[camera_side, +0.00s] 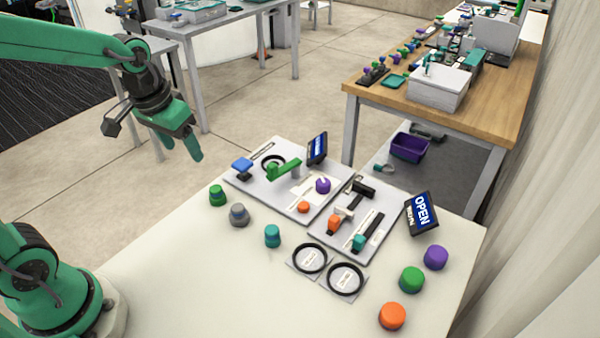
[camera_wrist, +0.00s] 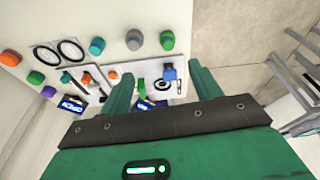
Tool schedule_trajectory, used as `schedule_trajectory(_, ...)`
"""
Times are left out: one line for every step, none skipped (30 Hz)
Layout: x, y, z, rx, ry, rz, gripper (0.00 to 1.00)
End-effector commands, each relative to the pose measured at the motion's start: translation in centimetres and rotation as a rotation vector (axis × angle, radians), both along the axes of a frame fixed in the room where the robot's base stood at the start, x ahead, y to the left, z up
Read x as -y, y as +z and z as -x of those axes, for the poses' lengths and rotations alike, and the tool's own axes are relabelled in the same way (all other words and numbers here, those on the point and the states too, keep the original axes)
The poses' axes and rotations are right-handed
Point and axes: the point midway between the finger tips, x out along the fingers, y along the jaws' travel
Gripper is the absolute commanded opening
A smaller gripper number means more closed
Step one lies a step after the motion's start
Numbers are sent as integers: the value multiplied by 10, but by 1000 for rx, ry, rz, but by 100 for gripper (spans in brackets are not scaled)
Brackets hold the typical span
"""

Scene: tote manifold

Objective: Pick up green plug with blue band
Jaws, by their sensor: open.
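The green plug with the blue band (camera_side: 217,195) stands upright on the white table, left of the grey plug. In the wrist view the green plug (camera_wrist: 167,40) shows near the top centre, with blue on its lower part. My gripper (camera_side: 194,150) is raised above and behind the table's left side, well apart from the plug. In the wrist view my gripper (camera_wrist: 160,70) is open and empty, its two green fingers spread wide.
A grey plug (camera_side: 239,214) and a teal plug (camera_side: 272,236) stand close by. A panel (camera_side: 240,181) with a green handle and a blue-topped part lies behind. Purple (camera_side: 435,257), green (camera_side: 411,279) and orange (camera_side: 392,316) plugs stand at right. The front left table is clear.

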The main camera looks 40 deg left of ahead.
Motion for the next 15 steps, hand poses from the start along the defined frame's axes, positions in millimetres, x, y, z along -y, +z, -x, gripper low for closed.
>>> schedule_trajectory(-1,-8,-7,-22,7,2,63)
schedule_trajectory(-2,-12,-10,-33,11,3,63)
schedule_trajectory(-3,-17,-15,-46,17,5,63)
schedule_trajectory(-4,-21,-19,-56,21,6,63)
schedule_trajectory(-5,-25,-22,-68,25,6,63)
schedule_trajectory(-5,-31,-27,-81,30,7,63)
schedule_trajectory(-6,-35,-30,-91,34,8,63)
schedule_trajectory(-7,-40,-33,-101,38,9,63)
schedule_trajectory(-8,-46,-38,-114,43,11,63)
schedule_trajectory(-9,-51,-41,-125,47,12,63)
schedule_trajectory(-10,-57,-44,-135,51,13,63)
schedule_trajectory(-11,-63,-48,-148,56,13,63)
schedule_trajectory(-12,-68,-51,-158,60,14,63)
schedule_trajectory(-12,-74,-53,-168,64,15,63)
schedule_trajectory(-13,-80,-56,-180,70,17,63)
